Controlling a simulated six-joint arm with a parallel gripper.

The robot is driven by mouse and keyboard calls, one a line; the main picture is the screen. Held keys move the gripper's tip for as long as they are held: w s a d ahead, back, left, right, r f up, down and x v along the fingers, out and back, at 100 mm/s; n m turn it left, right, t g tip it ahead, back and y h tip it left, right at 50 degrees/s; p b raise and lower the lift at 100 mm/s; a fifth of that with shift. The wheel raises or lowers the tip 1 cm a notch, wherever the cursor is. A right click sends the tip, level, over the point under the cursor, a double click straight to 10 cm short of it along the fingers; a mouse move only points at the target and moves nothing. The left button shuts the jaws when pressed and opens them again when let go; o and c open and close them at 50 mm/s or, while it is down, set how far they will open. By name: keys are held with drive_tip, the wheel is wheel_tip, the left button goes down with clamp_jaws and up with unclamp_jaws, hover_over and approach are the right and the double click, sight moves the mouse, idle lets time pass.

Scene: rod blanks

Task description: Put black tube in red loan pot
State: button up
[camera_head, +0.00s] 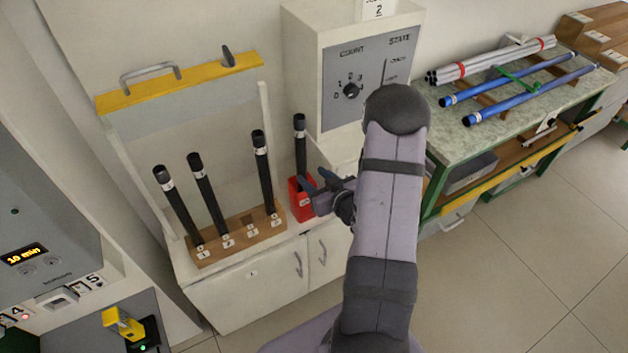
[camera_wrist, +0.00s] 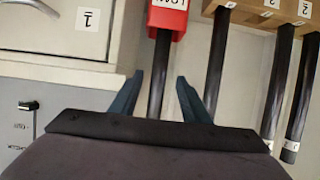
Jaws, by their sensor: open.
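A black tube (camera_head: 300,155) stands upright in the red loan pot (camera_head: 301,206), to the right of the rack. My gripper (camera_head: 317,181) is open just above and beside the pot. In the wrist view the fingers of my gripper (camera_wrist: 160,79) lie either side of the black tube (camera_wrist: 158,98), with gaps, and the red pot (camera_wrist: 168,22) is at the top. Three more black tubes, the left one (camera_head: 179,208), the middle one (camera_head: 208,192) and the right one (camera_head: 263,175), stand in the wooden rack (camera_head: 238,235). The rack's third hole looks empty.
A clear screen with a yellow top bar (camera_head: 180,83) stands behind the rack. A grey-white control box (camera_head: 356,75) is behind the pot. At right, a bench (camera_head: 480,140) holds blue tubes (camera_head: 525,90) and grey tubes (camera_head: 490,62).

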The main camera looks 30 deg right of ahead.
drive_tip(key=shift+a, duration=0.1)
drive_tip(key=s+a+r+g, duration=0.3)
drive_tip(key=s+a+g, duration=0.3)
drive_tip(key=s, duration=0.5)
drive_tip(key=s+a+r+g, duration=0.3)
drive_tip(key=s+a+g, duration=0.4)
drive_tip(key=s+a, duration=0.3)
drive_tip(key=shift+s+a+g, duration=0.15)
drive_tip(key=shift+s+g, duration=0.15)
drive_tip(key=shift+s, duration=0.6)
